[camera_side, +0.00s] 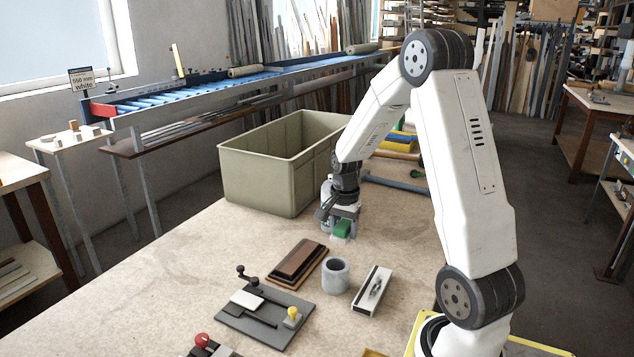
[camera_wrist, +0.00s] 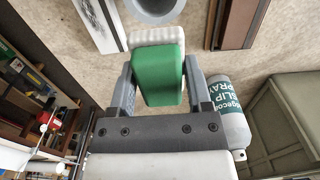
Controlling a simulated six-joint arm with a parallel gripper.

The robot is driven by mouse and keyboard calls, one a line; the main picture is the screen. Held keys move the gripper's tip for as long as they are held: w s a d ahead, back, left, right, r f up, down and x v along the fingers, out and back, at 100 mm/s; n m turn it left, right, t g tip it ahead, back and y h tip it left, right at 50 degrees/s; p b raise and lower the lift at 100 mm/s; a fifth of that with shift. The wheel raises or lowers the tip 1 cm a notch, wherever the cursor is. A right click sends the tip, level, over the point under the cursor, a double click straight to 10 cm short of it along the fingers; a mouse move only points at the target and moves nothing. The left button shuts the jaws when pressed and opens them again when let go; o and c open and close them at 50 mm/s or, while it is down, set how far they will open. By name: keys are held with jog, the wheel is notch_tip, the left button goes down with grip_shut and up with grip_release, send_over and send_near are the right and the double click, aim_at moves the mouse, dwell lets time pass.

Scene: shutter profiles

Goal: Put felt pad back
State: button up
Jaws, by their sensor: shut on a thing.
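My gripper (camera_side: 342,216) is shut on the felt pad, a green block with a white layer on its underside (camera_side: 341,229). In the wrist view the green pad (camera_wrist: 162,75) sits between the two fingers of my gripper (camera_wrist: 160,68), its white layer at the far end. The pad is low over the bench, near the crate's front corner; I cannot tell whether it touches the bench. A white slip spray bottle (camera_wrist: 230,115) stands close beside the gripper; in the side view it is partly hidden behind the gripper.
A grey ring or cup (camera_side: 336,276), a white tray with a dark mark (camera_side: 374,291), a brown wooden block (camera_side: 299,261) and a dark plate with a yellow knob (camera_side: 262,318) lie nearer. An olive crate (camera_side: 262,180) stands behind. The bench's left side is clear.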

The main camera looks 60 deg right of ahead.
jog(key=s+d, duration=0.1)
jog(key=s, duration=1)
jog(key=shift+d+r, duration=0.3)
jog(key=shift+d, duration=0.05)
send_over(358, 254)
jog(key=s, duration=0.1)
jog(key=f, duration=0.8)
jog(key=shift+a+f, duration=0.3)
jog(key=shift+a, duration=0.1)
jog(key=shift+w+d+f, duration=0.25)
jog(key=shift+f, duration=0.15)
jog(key=shift+w+d+f, duration=0.2)
jog(key=shift+w+f, duration=0.05)
jog(key=shift+f, duration=1.6)
